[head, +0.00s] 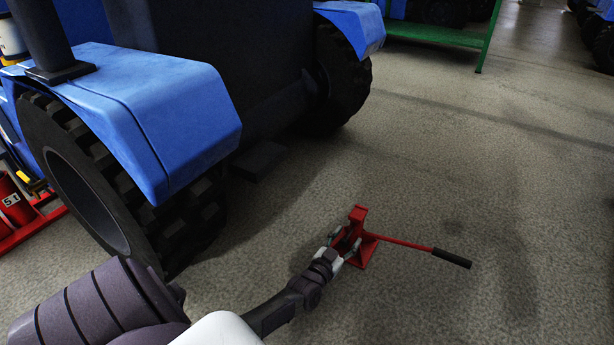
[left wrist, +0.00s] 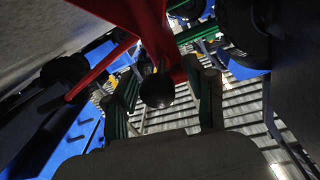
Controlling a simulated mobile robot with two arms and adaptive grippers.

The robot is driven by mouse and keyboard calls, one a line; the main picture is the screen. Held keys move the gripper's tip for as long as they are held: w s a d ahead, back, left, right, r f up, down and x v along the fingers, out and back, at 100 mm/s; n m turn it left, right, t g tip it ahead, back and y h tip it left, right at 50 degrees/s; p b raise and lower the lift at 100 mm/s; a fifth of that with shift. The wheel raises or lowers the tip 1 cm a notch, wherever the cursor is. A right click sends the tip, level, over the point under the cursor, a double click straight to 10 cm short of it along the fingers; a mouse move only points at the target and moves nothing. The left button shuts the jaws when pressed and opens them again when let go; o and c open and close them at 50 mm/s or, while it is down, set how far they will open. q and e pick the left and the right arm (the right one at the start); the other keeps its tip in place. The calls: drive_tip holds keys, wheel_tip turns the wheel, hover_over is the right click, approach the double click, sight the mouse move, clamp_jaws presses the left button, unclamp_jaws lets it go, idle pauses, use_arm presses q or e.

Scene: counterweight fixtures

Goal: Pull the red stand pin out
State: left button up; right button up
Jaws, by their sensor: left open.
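A red stand (head: 358,215) with a flared foot is on the floor beside the blue tractor in the head view. A thin red bar (head: 405,244) with a black grip (head: 451,258) reaches out from it to the right. My left gripper (head: 346,243) is open at the near left side of the stand. In the left wrist view, red parts of the stand (left wrist: 152,28) fill the top middle. A dark round knob (left wrist: 157,91) shows between my open left fingers (left wrist: 163,98), apart from both. The pin's shaft is not clear. My right gripper is not in view.
The blue tractor (head: 190,110) with its big black tyre (head: 90,185) stands left of and behind the stand. Red weights (head: 15,205) stand at the far left edge. A green bench (head: 435,35) is at the back. The floor (head: 500,190) to the right is clear.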

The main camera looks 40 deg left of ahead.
use_arm(q)
drive_tip(key=shift+w+a+f+b, duration=0.15)
drive_tip(key=shift+w+f+b, duration=0.1)
drive_tip(key=shift+w+b, duration=0.35)
drive_tip(key=s+p, duration=0.1)
drive_tip(key=s+r+p, duration=0.1)
drive_tip(key=s+p, duration=0.1)
drive_tip(key=shift+d, duration=0.2)
drive_tip(key=s+d+r+g+h+p, duration=0.1)
drive_tip(key=s+d+r+g+p, duration=0.2)
drive_tip(key=s+p, duration=0.6)
drive_tip(key=s+d+r+m+g+h+p, duration=0.1)
drive_tip(key=s+d+r+g+p, duration=0.2)
drive_tip(key=s+p, duration=0.7)
drive_tip(key=s+d+r+g+h+p, duration=0.1)
drive_tip(key=s+d+r+g+p, duration=0.2)
drive_tip(key=s+p, duration=0.6)
drive_tip(key=shift+s+d+m+g+p, duration=0.4)
drive_tip(key=shift+d+g+p, duration=0.1)
drive_tip(key=shift+p, duration=4.75)
